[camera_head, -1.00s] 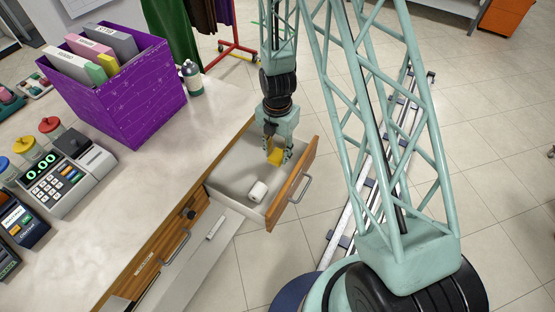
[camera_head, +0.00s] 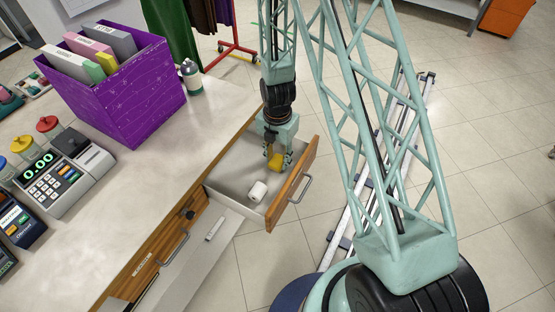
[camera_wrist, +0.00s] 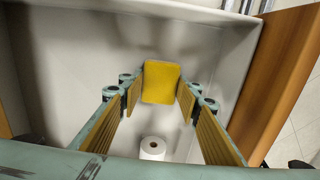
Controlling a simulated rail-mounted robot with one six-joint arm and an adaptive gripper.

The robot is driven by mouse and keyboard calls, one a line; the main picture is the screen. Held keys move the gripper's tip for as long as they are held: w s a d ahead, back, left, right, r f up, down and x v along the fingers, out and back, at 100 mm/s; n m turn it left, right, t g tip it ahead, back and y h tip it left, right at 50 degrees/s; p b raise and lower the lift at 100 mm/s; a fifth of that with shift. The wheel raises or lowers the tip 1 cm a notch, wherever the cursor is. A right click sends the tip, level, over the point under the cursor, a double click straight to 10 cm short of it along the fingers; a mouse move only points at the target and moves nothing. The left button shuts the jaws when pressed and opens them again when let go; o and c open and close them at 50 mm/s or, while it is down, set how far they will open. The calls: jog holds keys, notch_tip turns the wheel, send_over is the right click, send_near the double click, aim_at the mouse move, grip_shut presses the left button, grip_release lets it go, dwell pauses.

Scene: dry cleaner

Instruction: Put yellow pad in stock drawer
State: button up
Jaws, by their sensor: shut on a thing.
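The yellow pad (camera_wrist: 161,82) is between the fingertips of my gripper (camera_wrist: 160,90) in the wrist view. My gripper is shut on it. In the head view the yellow pad (camera_head: 275,161) and my gripper (camera_head: 278,155) are inside the outline of the open drawer (camera_head: 238,168), toward its far end. The drawer has a pale inside and a wooden front with a metal handle. I cannot tell whether the pad touches the drawer floor. A white roll (camera_head: 258,191) lies in the drawer, nearer the camera than the pad; it also shows in the wrist view (camera_wrist: 153,148).
A second drawer (camera_head: 205,238) stands open nearer the camera. On the counter (camera_head: 150,185) are a purple box of binders (camera_head: 125,98), a bottle (camera_head: 192,78) and a card reader and till (camera_head: 52,182). A red garment rack (camera_head: 238,47) stands behind.

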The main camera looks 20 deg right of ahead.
aim_at(277, 161)
jog(key=o, duration=0.8)
jog(key=shift+f, duration=0.1)
jog(key=shift+r, duration=0.2)
jog(key=shift+r+p, duration=1.45)
jog(key=shift+r, duration=4.5)
